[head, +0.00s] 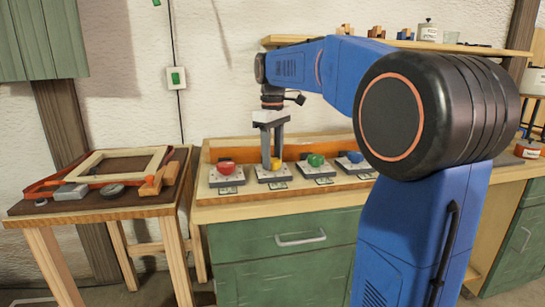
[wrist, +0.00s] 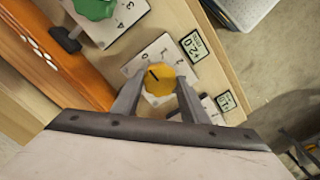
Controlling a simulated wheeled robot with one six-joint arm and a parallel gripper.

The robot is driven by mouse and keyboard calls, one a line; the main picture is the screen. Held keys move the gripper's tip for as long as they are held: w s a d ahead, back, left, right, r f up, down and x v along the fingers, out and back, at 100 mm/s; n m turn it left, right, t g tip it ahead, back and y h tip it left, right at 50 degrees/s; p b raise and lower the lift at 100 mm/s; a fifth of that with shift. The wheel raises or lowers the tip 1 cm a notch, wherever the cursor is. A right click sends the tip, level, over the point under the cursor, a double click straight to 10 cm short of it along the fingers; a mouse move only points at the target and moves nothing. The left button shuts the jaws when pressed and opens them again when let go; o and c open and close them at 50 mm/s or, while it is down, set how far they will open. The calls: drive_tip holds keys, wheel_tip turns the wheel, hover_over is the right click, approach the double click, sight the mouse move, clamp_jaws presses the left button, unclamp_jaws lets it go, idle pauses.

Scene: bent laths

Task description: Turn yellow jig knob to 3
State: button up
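The yellow jig knob (head: 275,163) sits on a pale dial plate (head: 272,175) on the bench, second from the left in a row of knobs. In the wrist view the yellow knob (wrist: 160,79) shows a dark pointer line slanting to the upper left; most marks around it are too small or hidden to read. My gripper (head: 271,160) points down over it, with one finger on each side of the knob. In the wrist view the fingers (wrist: 161,84) lie very close to its sides; whether they touch it is unclear.
A red knob (head: 227,167) stands to the left, a green knob (head: 316,160) and a blue knob (head: 355,156) to the right, close by. An orange-faced wooden board (head: 290,153) runs behind the row. A side table (head: 100,213) with a wooden frame stands at left.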

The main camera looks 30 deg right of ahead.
drive_tip(key=shift+c, duration=1.3)
drive_tip(key=m, duration=0.5)
drive_tip(key=shift+m, duration=0.4)
drive_tip(key=m, duration=1)
drive_tip(key=shift+m, duration=0.4)
drive_tip(key=m, duration=0.3)
drive_tip(key=shift+m, duration=0.3)
drive_tip(key=m, duration=0.6)
drive_tip(key=shift+m, duration=0.4)
